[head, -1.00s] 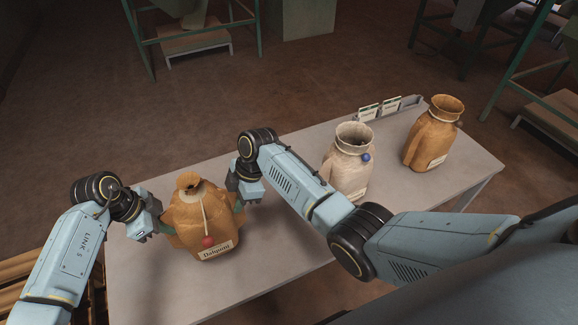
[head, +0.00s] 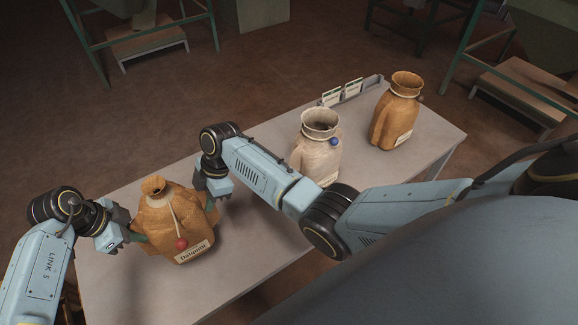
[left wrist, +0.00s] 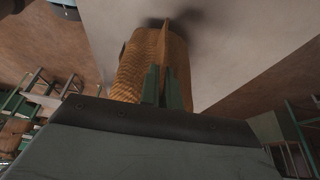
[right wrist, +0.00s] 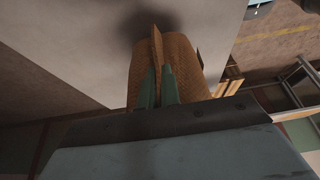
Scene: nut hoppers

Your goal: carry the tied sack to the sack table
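The tied sack (head: 170,225) is brown, with a gathered neck, a cord with a red ball and a name label. It is upright over the left part of a grey table (head: 240,268); I cannot tell whether its base touches the top. My left gripper (head: 134,238) is shut on its left edge, and my right gripper (head: 211,200) on its right edge. In the left wrist view, green fingers (left wrist: 162,88) pinch a flap of the sack (left wrist: 140,62). The right wrist view shows the same grip (right wrist: 157,88) on the sack (right wrist: 185,65).
A pale open sack (head: 317,150) with a blue ball and an open brown sack (head: 396,115) stand farther right on the table. A grey rack with cards (head: 352,92) lies behind them. Green-framed stands (head: 480,50) stand on the brown floor beyond.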

